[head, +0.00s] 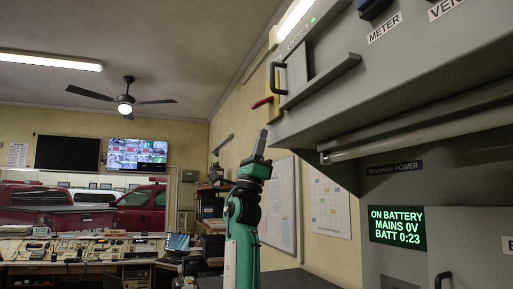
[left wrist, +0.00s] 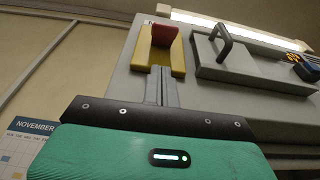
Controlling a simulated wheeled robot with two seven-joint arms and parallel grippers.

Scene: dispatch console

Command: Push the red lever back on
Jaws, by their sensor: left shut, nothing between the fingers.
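The red lever (head: 262,103) sticks out from a yellow plate (head: 276,82) at the left end of the grey overhead cabinet. In the left wrist view the red lever (left wrist: 164,34) stands at the upper part of the yellow plate (left wrist: 178,62). My left gripper (head: 261,135) points up, just below the lever in the head view, its fingers together and empty. In the left wrist view the shut fingers (left wrist: 162,72) overlap the plate's lower edge, below the lever. I cannot tell whether they touch anything. My right gripper is not in view.
A dark handle (head: 277,78) on a grey cover sits right of the lever. A ledge (head: 320,80) and a rail (head: 420,122) run along the cabinet. A green display (head: 397,225) reads "ON BATTERY MAINS 0V BATT 0:23". Room left of my arm is open.

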